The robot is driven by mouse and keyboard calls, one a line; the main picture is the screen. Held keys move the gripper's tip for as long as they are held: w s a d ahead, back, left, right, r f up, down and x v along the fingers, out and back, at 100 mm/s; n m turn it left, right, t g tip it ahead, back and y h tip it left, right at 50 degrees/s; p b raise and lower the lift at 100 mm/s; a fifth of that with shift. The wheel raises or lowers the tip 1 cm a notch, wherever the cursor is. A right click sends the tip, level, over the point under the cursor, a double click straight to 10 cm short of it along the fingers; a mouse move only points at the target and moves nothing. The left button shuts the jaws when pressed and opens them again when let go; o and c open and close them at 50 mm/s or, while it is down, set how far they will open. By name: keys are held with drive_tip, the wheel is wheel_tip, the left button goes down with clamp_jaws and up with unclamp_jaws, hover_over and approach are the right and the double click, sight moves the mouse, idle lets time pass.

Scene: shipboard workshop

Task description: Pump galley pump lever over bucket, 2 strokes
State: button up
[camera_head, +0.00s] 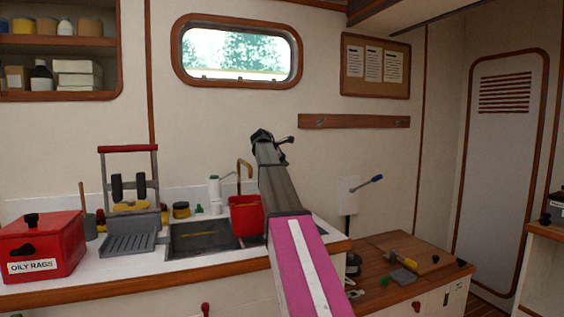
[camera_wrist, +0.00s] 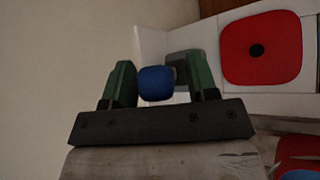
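In the head view a white pump (camera_head: 214,190) stands at the back of the counter. In the wrist view a blue rounded knob (camera_wrist: 157,83) shows between the green fingers of my gripper (camera_wrist: 155,80). The fingers are apart, with a visible gap on the knob's right; contact on the left cannot be told. My arm hides my gripper in the head view.
A wooden bench (camera_head: 385,300) holds small tools on the right. The wrist view shows a red panel with a black centre (camera_wrist: 270,65).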

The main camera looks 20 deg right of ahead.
drive_tip(key=v, duration=1)
drive_tip(key=shift+s+a+r, duration=0.2)
drive_tip(key=shift+a+r, duration=0.05)
drive_tip(key=shift+a, duration=0.05)
